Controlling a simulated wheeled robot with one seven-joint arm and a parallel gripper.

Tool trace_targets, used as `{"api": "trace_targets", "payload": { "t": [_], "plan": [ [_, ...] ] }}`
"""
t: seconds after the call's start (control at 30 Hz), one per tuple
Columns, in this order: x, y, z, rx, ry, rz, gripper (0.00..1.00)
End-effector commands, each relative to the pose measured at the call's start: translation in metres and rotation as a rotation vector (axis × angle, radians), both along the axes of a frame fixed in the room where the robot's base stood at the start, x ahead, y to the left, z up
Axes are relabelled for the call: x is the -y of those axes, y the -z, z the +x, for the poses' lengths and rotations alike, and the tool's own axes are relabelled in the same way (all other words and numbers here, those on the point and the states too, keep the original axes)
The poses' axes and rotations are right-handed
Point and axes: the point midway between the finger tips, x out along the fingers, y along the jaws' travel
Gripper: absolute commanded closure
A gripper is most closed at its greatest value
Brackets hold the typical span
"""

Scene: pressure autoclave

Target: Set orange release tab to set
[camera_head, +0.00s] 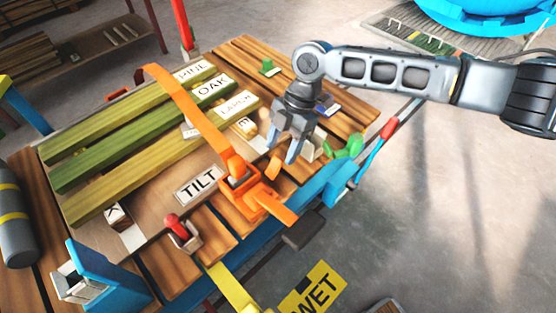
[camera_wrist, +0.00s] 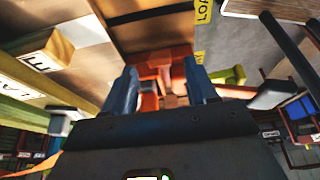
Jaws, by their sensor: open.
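An orange ratchet buckle (camera_head: 240,181) sits at the near end of an orange strap (camera_head: 186,100) that crosses the boards. An orange tab or lever (camera_head: 275,205) sticks out from the buckle toward the right front edge. A small orange piece (camera_head: 274,167) shows just below my fingertips; I cannot tell which piece is the release tab. My gripper (camera_head: 283,146) is open, fingers down, above and behind the buckle. In the wrist view an orange mechanism (camera_wrist: 168,68) shows between and beyond the two blue fingers (camera_wrist: 160,88). I cannot tell whether they touch it.
Boards labelled PINE, OAK and LARCH (camera_head: 238,104) lie on the wooden bench. A TILT plate (camera_head: 199,184) and a red-knobbed lever (camera_head: 176,227) are left of the buckle. A green part (camera_head: 349,147) is close on the right. A yellow WET sign (camera_head: 316,290) is in front.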

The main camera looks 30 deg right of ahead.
Motion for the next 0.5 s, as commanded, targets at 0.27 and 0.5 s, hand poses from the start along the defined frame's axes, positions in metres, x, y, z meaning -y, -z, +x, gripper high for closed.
{"api": "trace_targets", "payload": {
  "t": [0.27,0.5],
  "plan": [
    [-0.014,0.036,-0.004,0.0,0.0,0.0,0.43],
    [-0.018,0.046,-0.005,0.001,-0.001,-0.001,0.43]
  ]
}}
